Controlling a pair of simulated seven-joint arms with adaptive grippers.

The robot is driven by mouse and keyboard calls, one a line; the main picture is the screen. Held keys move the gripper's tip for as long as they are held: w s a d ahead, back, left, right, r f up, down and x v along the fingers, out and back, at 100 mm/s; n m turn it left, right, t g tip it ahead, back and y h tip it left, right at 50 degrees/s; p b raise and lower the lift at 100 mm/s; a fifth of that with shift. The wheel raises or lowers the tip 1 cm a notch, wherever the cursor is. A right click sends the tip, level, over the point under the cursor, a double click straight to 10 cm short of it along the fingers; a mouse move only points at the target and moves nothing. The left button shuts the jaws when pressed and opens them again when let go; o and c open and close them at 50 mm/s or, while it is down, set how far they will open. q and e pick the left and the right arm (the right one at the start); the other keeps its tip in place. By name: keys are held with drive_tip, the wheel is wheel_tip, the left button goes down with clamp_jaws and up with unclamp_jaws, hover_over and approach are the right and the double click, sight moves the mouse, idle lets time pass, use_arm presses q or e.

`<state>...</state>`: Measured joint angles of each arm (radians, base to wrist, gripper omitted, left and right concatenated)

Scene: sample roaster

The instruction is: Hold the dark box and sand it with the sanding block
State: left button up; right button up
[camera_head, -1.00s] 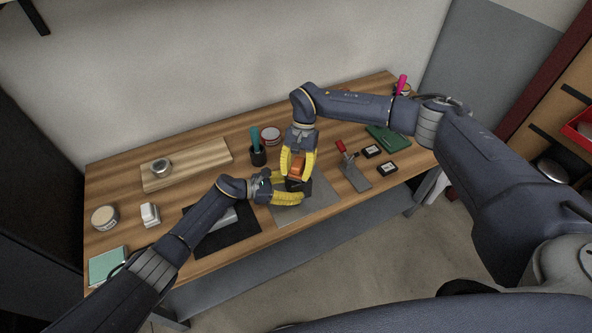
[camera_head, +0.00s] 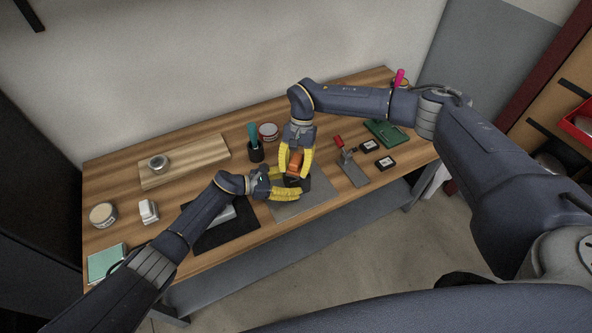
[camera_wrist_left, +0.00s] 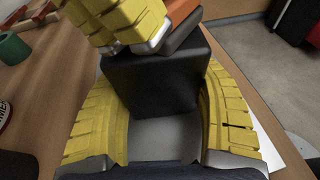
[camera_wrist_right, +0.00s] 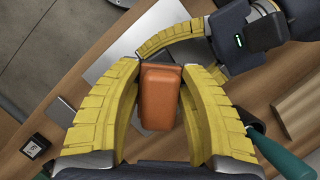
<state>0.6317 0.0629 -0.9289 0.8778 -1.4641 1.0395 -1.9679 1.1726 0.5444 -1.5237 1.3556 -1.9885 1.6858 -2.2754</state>
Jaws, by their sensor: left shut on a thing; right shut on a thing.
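The dark box (camera_wrist_left: 155,85) sits between the yellow fingers of my left gripper (camera_wrist_left: 165,125), which is shut on it. In the head view my left gripper (camera_head: 290,189) holds the box (camera_head: 304,183) over the grey mat (camera_head: 312,200). The orange sanding block (camera_wrist_right: 161,98) is between the fingers of my right gripper (camera_wrist_right: 160,75), which is shut on it. In the head view my right gripper (camera_head: 296,163) points down from above the box. In the left wrist view the sanding block (camera_wrist_left: 180,12) is at the box's top, seemingly touching; its dark underside faces the box.
A dark cup (camera_head: 256,152) with a teal-handled tool stands behind the grippers. A black mat (camera_head: 240,232) lies to the left. A red-handled scraper (camera_head: 352,170) and small black boxes (camera_head: 385,162) lie right. A wooden board (camera_head: 200,160) is at back left.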

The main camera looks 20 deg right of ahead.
drive_tip(key=shift+w, duration=0.6)
drive_tip(key=shift+f, duration=0.1)
drive_tip(key=shift+s, duration=0.1)
drive_tip(key=shift+s, duration=1.35)
drive_tip(key=shift+w, duration=1.45)
drive_tip(key=shift+s, duration=0.8)
